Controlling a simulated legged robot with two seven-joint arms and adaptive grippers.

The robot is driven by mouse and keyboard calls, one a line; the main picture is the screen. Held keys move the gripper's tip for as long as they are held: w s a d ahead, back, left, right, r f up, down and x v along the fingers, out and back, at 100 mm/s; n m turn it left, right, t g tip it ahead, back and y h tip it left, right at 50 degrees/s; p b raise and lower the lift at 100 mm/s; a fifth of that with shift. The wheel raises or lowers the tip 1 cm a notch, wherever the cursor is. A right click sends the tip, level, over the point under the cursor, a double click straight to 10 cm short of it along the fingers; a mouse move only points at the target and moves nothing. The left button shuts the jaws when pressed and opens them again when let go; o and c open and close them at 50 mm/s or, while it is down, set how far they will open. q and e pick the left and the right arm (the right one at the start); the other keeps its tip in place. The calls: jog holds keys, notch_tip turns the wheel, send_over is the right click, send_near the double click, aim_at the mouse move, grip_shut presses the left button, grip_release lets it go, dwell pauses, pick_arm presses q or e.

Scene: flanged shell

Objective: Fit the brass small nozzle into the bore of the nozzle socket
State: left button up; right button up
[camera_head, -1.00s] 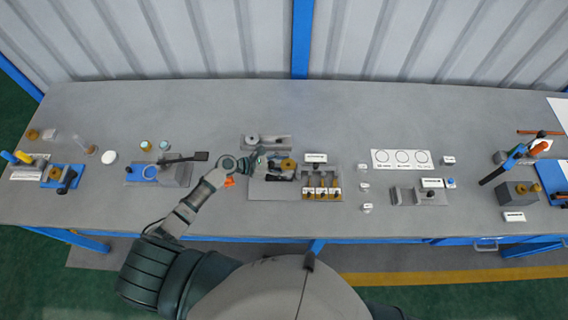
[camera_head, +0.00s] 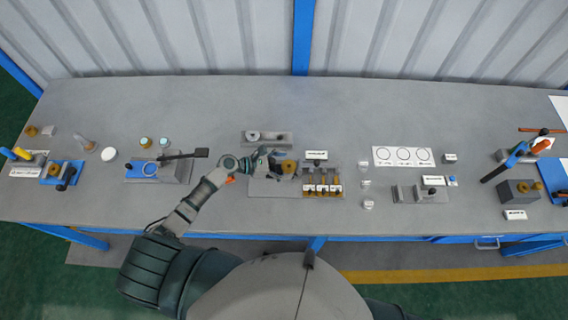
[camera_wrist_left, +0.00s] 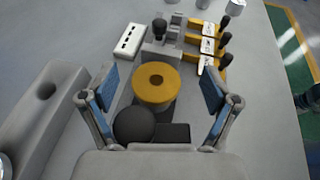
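A round brass piece (camera_wrist_left: 156,82) with a wide flange and a small dark hole in its top stands between my left fingers in the left wrist view. It looks like the brass small nozzle, and it also shows in the head view (camera_head: 289,166). My left gripper (camera_wrist_left: 158,91) is open, with a blue-padded finger on each side of the piece and gaps between. In the head view the left gripper (camera_head: 274,160) is just left of it. A grey block (camera_wrist_left: 42,108) with a round bore, possibly the nozzle socket, lies left; it shows behind the gripper in the head view (camera_head: 280,138). My right gripper is out of view.
A black ball knob (camera_wrist_left: 133,125) sits close to the brass piece on the gripper's side. A rack (camera_head: 322,190) of several brass pieces with black knobs stands to the right, with a white label block (camera_head: 316,155) behind. The bench behind the grey block is clear.

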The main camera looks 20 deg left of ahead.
pick_arm(q)
jog(key=v, duration=1.2)
jog(key=shift+f, duration=0.15)
